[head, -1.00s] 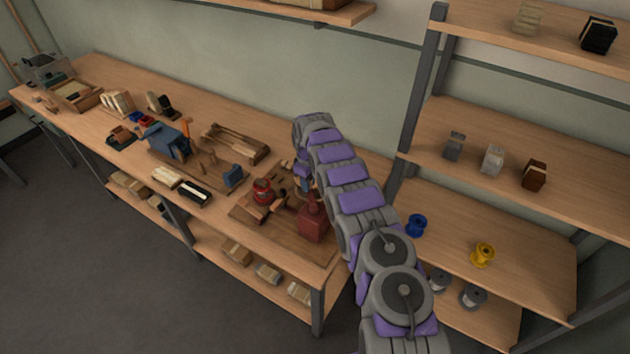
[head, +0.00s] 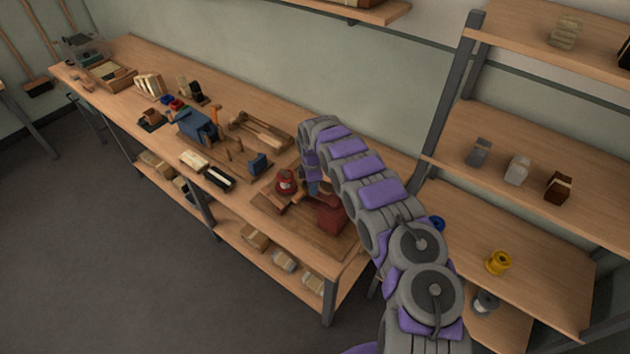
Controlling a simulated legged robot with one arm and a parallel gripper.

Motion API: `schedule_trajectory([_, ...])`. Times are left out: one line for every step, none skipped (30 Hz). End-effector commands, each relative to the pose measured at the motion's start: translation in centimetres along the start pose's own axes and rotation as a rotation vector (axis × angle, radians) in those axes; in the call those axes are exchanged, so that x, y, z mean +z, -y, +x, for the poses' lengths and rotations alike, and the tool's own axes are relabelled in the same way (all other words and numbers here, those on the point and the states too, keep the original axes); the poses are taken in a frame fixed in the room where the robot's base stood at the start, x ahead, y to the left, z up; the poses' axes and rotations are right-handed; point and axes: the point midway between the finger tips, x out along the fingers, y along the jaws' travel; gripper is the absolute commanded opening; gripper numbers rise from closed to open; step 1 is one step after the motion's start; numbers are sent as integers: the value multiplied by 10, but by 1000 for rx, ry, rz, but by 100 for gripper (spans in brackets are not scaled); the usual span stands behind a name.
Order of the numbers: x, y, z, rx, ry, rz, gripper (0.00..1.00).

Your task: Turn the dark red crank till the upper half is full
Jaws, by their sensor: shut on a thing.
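A dark red machine (head: 332,216) stands on a wooden board near the right end of the workbench. A rounded red part (head: 285,182) stands on the same board, to its left. My arm comes in from the lower right and bends down over this board. My gripper (head: 315,188) is at its lower end, between the red part and the machine, shut on what appears to be the dark red crank. The crank itself is mostly hidden by my gripper and arm. I cannot make out the upper half or how full it is.
The workbench (head: 365,172) also carries a blue machine (head: 197,126), a small blue block (head: 258,163), a wooden tray (head: 262,131) and brushes. Shelves with a yellow spool (head: 498,262) and several blocks stand at the right. Grey floor lies open at the lower left.

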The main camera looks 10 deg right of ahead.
Motion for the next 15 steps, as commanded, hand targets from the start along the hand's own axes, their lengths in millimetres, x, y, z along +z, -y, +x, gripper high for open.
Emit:
schedule_trajectory([1, 3, 0, -4, 2, 2, 0])
schedule_trajectory([0, 4, -1, -4, 2, 3, 0])
schedule_trajectory([-1, 4, -1, -3, 2, 4, 0])
schedule_trajectory([-2, 5, -1, -3, 2, 5, 0])
schedule_trajectory([-2, 6, -1, -3, 2, 5, 0])
schedule_trajectory([-3, 7, -1, -4, 1, 5, 0])
schedule_trajectory([-4, 8, -1, -4, 1, 6, 0])
schedule_trajectory([-5, 9, 0, -5, 1, 6, 0])
schedule_trajectory([-5, 10, 0, -6, 1, 6, 0])
schedule_trajectory([-6, 11, 0, -6, 1, 7, 0])
schedule_trajectory([-6, 11, 0, -6, 1, 7, 0])
schedule_trajectory([-6, 11, 1, -6, 1, 7, 0])
schedule_trajectory([-6, 12, 1, -7, 1, 8, 0])
schedule_trajectory([-6, 12, 1, -7, 1, 8, 0])
schedule_trajectory([-6, 12, 1, -7, 1, 8, 0])
